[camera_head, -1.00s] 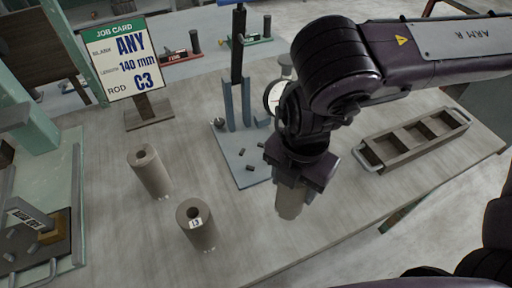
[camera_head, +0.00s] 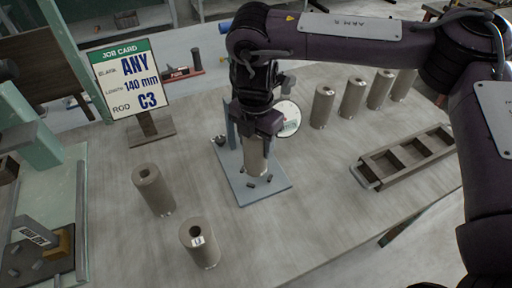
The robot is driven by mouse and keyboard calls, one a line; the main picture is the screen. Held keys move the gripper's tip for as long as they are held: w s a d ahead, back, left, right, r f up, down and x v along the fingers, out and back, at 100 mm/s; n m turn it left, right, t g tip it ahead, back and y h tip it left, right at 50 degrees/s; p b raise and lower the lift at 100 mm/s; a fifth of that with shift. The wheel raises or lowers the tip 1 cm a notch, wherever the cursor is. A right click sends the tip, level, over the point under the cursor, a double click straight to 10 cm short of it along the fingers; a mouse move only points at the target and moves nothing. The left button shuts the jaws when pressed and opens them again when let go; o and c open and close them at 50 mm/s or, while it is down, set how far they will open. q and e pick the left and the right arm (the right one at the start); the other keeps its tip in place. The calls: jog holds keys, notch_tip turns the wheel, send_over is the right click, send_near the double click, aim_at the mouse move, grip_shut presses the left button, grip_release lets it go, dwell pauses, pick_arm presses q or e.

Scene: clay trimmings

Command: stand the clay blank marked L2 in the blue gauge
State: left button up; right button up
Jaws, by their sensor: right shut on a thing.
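My right gripper (camera_head: 257,128) points down over the blue gauge and is shut on the upper part of a grey-brown clay blank (camera_head: 256,157). The blank is upright, in front of the gauge's uprights. Its lower end is at or just above the base plate; I cannot tell whether it touches. No mark shows on it, so I cannot confirm L2. The blue gauge (camera_head: 248,195) is a light blue plate with dark trimmings on it; my arm and gripper hide most of its uprights. My left gripper is not in view.
Two hollow clay blanks stand front left: a plain one (camera_head: 153,190) and one with a white label (camera_head: 200,243). Several more blanks (camera_head: 353,97) stand at the back right. A job card (camera_head: 128,77), a compartment tray (camera_head: 408,157) and a round dial (camera_head: 288,119) are nearby.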

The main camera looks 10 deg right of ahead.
jog(key=shift+f, duration=1.35)
jog(key=shift+f, duration=0.15)
jog(key=o, duration=1.4)
notch_tip(320, 180, up, 12)
jog(key=shift+s+r+p, duration=0.1)
jog(key=shift+r+p, duration=0.05)
jog(key=shift+p, duration=0.15)
